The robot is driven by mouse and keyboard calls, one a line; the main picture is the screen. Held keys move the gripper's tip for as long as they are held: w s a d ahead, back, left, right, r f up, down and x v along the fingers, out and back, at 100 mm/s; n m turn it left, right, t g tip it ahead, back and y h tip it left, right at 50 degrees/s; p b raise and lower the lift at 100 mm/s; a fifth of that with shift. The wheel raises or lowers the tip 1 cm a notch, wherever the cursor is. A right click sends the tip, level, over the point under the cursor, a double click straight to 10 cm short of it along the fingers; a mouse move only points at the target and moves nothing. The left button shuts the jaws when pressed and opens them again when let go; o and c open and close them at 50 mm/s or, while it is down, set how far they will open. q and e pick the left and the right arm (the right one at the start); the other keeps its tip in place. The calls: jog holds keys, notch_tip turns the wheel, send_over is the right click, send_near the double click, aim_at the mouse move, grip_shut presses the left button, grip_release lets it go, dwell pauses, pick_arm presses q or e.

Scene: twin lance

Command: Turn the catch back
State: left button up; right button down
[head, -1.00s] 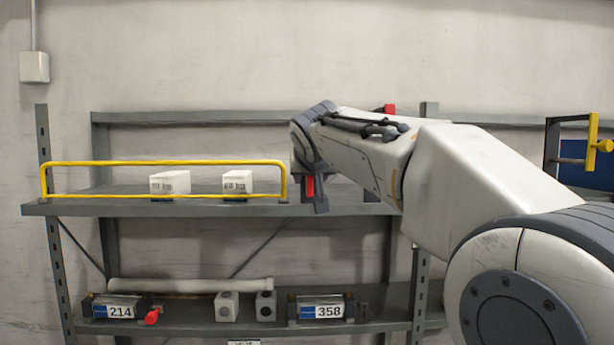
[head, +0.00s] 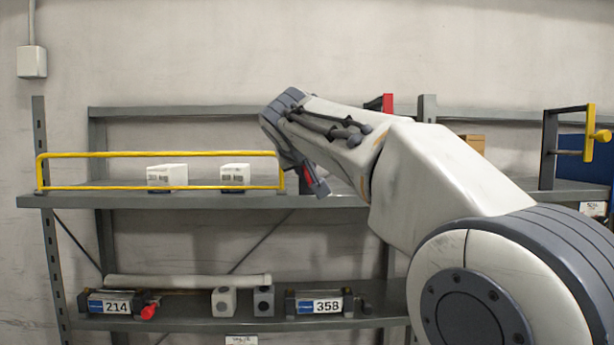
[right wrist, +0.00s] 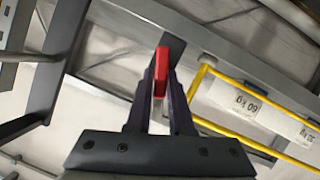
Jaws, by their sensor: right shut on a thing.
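A red catch (head: 312,173) is at the right end of the yellow rail (head: 160,155) on the upper shelf. My right gripper (head: 316,184) reaches down to it from above and tilts with its tips toward the lower right. The catch slants the same way. In the right wrist view, the red catch (right wrist: 161,70) is between the two dark fingers of my right gripper (right wrist: 162,85), which are shut on it. Its mount is largely hidden behind the gripper. My left gripper is out of view.
Two white boxes (head: 167,178) (head: 235,177) stand behind the rail. Another red piece (head: 388,103) shows behind my arm. A dark frame with a yellow bar (head: 588,140) stands at right. The lower shelf (head: 200,322) holds labelled units, blocks and a pale tube.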

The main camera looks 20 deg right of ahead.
jog(key=n, duration=0.1)
jog(key=h+b, duration=0.1)
jog(key=n+h+b, duration=0.1)
jog(key=shift+a+f+n, duration=0.25)
jog(key=shift+f+n, duration=0.05)
jog(key=n+b, duration=0.1)
jog(key=n+h+b, duration=0.1)
jog(key=shift+w+a+f+n, duration=0.1)
jog(key=shift+a+f+n, duration=0.05)
jog(key=shift+n, duration=0.15)
jog(key=shift+f+n+t+h+b, duration=0.15)
jog(key=shift+n+t+h+b, duration=0.35)
jog(key=shift+n+b, duration=0.85)
jog(key=shift+f+n+t+h+b, duration=0.1)
jog(key=shift+n+t+h+b, duration=0.2)
jog(key=shift+n+h+b, duration=0.7)
jog(key=shift+n+y, duration=0.3)
jog(key=shift+n, duration=0.25)
jog(key=c, duration=0.8)
grip_release()
jog(key=shift+c, duration=0.2)
jog(key=shift+a+b, duration=0.15)
jog(key=shift+b, duration=0.2)
